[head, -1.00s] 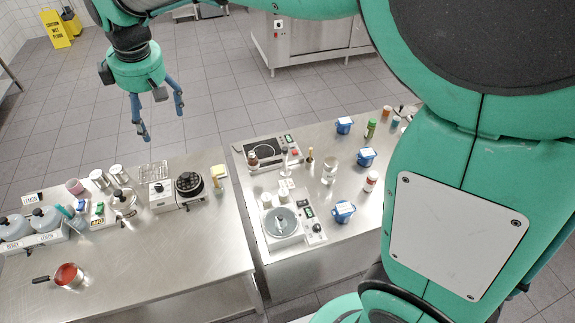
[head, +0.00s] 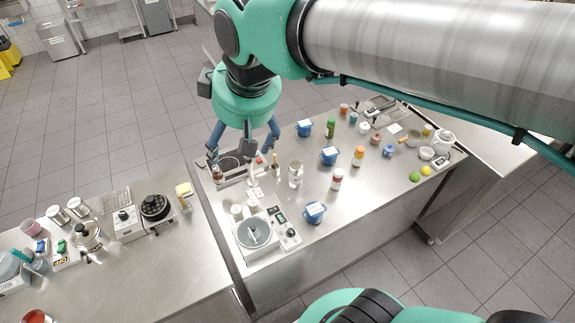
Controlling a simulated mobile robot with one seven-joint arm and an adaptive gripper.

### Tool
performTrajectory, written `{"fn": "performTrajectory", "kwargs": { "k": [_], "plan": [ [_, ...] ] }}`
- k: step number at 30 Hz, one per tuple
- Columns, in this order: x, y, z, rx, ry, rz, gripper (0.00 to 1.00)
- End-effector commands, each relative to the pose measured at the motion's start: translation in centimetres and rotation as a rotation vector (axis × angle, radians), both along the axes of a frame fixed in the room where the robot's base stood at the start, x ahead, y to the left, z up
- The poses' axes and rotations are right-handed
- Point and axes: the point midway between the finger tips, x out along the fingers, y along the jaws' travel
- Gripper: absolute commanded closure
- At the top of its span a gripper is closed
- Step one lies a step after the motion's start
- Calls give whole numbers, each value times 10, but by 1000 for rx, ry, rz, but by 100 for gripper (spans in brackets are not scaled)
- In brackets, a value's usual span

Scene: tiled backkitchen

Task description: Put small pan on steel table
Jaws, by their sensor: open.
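A small pan (head: 38,317) with red contents is at the lower left, on the left steel table (head: 170,290). The bottom frame edge cuts it off and its handle is out of view. A second steel table (head: 365,222) stands to the right, across a narrow gap. Another small pan-like vessel (head: 413,139) with a brownish handle seems to stand near that table's far right end. My gripper (head: 240,156) is open and empty, pointing down.
The left table holds a burner unit (head: 141,217), a pot (head: 86,236) and several jars.

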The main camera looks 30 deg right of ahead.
Motion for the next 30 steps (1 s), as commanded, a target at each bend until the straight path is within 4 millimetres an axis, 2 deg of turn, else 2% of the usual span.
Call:
{"fn": "performTrajectory", "kwargs": {
  "k": [3, 9, 15, 21, 30],
  "plan": [
    [-29, -22, -7, 24, -18, -92, 18],
    [-71, -49, -24, 65, -45, -237, 18],
    [-99, -65, -39, 94, -65, -337, 18],
    [-109, -70, -45, 105, -72, -374, 18],
    [-109, -70, -45, 105, -72, -375, 18]
  ]
}}
